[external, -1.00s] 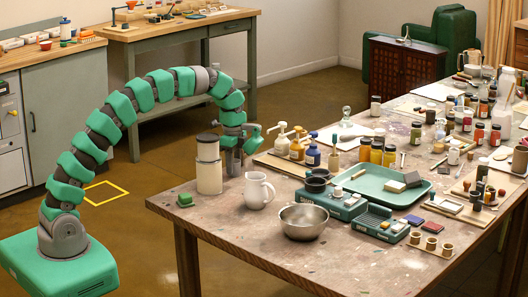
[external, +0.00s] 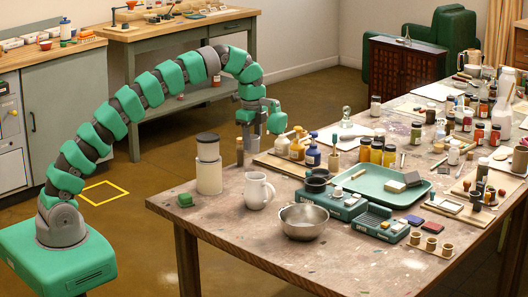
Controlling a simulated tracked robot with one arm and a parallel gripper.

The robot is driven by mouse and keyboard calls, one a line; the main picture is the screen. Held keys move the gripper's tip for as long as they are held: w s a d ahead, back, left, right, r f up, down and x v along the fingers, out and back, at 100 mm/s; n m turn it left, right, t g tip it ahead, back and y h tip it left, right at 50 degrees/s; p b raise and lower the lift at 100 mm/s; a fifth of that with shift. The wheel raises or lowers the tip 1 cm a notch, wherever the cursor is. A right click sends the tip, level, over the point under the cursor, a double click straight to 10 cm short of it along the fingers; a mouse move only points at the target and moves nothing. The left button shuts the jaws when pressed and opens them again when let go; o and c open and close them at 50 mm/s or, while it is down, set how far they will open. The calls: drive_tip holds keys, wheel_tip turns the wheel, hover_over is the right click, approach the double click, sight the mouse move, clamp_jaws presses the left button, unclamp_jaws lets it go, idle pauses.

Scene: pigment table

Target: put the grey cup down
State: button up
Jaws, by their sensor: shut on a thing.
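My gripper (external: 254,135) hangs from the green arm above the far left edge of the table (external: 230,240), behind the white canisters. It points down and is shut. The grey cup is not clearly told apart from the grey fingers at this size; a small grey shape shows at the fingers. Whether its underside touches anything cannot be seen. A small dark brown bottle (external: 240,152) stands just below and left of the fingers.
Two stacked white canisters (external: 208,175) and a white pitcher (external: 258,191) stand near the gripper. A board with pump bottles (external: 297,146) lies to its right. A steel bowl (external: 304,222) and a green tray (external: 382,186) are further right.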

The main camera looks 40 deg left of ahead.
drive_tip(key=d+m, duration=0.2)
drive_tip(key=d, duration=0.3)
wheel_tip(320, 180, down, 10)
drive_tip(key=shift+s+d+f+b, duration=0.1)
drive_tip(key=shift+s+b, duration=0.05)
drive_tip(key=shift+b, duration=1.1)
drive_tip(key=o, duration=1)
wheel_tip(320, 180, up, 12)
drive_tip(key=p, duration=0.3)
